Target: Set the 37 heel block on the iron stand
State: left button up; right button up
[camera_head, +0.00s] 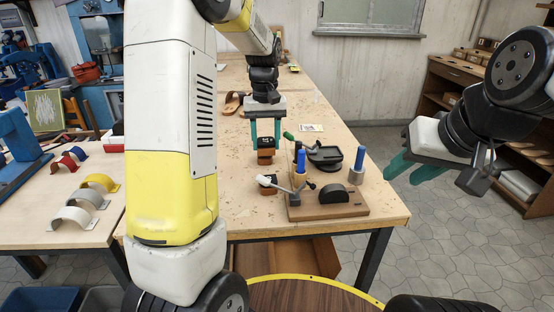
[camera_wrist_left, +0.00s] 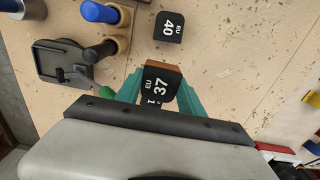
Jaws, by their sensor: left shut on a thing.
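The 37 heel block (camera_wrist_left: 158,84) has a black top with white "EU 37" lettering and a brown body. My left gripper (camera_head: 265,136) is shut on it, teal fingers on both sides; the block also shows in the head view (camera_head: 266,156), over the table. A black dish-like metal stand (camera_head: 325,157), probably the iron stand, is to the right of the block in the head view; the wrist view shows it at left (camera_wrist_left: 62,65). A green-handled tool (camera_head: 289,136) is beside it. My right gripper (camera_head: 410,168) is empty and looks open, right of the table.
A 40 heel block (camera_wrist_left: 168,27) stands on the table (camera_head: 380,206) near the held block. A wooden base (camera_head: 328,208) with a black half-round piece and blue-handled tools (camera_head: 301,160) is at the front. Coloured arches (camera_head: 100,182) lie on the left table.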

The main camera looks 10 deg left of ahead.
pick_arm(q)
notch_tip(320, 180, down, 8)
jog(key=shift+f, duration=0.15)
dwell(0.3)
jog(key=o, duration=1.4)
jog(key=shift+f, duration=0.1)
jog(key=shift+c, duration=0.2)
notch_tip(320, 180, up, 12)
jog(key=shift+f, duration=0.1)
jog(key=s+d+r+m+t+h, duration=0.1)
jog(key=s+r+m+t, duration=0.1)
jog(key=s, duration=1)
jog(key=s+d+r+m+t+h, duration=0.1)
jog(key=s+r+t, duration=0.3)
jog(key=s, duration=0.8)
jog(key=shift+s+r+m, duration=0.15)
jog(key=shift+r+m, duration=0.15)
jog(key=shift+m, duration=0.1)
